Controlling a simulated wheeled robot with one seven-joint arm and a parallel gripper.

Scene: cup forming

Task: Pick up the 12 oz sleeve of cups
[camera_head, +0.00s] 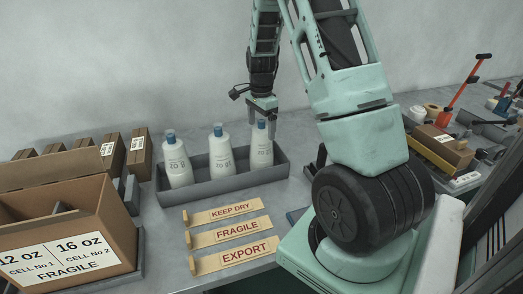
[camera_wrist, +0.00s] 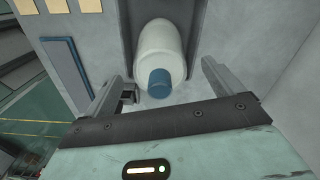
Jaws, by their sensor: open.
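Three white cup sleeves with blue ends stand upright in a grey tray (camera_head: 222,186): a left one (camera_head: 177,165), a middle one (camera_head: 221,158) and a right one (camera_head: 262,150). Their labels appear upside down and are too small to read surely, so I cannot tell which is 12 oz. My gripper (camera_head: 263,112) is open, pointing down over the right sleeve's blue end. In the wrist view, that sleeve (camera_wrist: 161,45) lies between the two open fingers of my gripper (camera_wrist: 160,75), with a gap on each side.
An open carton (camera_head: 65,245) marked 12 oz, 16 oz and FRAGILE stands at the left. Small brown boxes (camera_head: 140,155) stand behind it. Wooden label strips (camera_head: 237,231) lie in front of the tray. Tools and a brown box (camera_head: 440,147) crowd the right side.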

